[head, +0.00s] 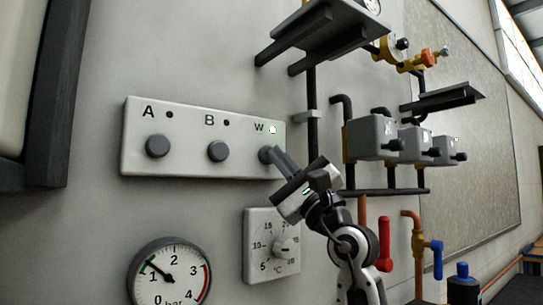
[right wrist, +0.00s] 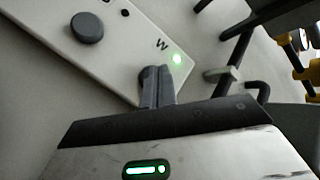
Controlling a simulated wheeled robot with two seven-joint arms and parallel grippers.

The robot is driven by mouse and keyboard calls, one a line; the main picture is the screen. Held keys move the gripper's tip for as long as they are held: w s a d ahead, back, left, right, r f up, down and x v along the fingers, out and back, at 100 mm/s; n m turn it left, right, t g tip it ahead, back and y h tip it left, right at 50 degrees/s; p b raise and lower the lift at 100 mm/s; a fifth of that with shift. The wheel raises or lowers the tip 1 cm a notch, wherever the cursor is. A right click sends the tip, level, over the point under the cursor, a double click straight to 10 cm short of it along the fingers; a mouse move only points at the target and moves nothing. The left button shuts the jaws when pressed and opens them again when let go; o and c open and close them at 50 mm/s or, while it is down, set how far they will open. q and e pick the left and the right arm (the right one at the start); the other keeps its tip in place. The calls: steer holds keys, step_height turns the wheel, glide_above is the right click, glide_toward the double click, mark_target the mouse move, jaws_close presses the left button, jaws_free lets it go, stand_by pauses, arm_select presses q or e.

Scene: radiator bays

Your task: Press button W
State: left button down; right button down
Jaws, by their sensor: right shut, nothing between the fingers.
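A white panel (head: 186,116) on the wall carries three grey round buttons marked A, B and W. Button W (head: 265,155) is at the panel's right end, partly hidden by my right gripper (head: 278,154). Button A (head: 157,146) and button B (head: 219,151) stand clear, with dark lamps. My left gripper is not in view.
Below the panel are a pressure gauge (head: 170,276) and a thermostat dial (head: 262,226). To the right are pipes, grey boxes (head: 371,137), a red-handled valve (head: 384,244) and a blue-handled valve (head: 437,259). A dark bracket (head: 325,35) juts out above right.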

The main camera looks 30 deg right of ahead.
steer(key=s, duration=0.6)
steer(key=shift+d, duration=0.25)
stand_by(0.7)
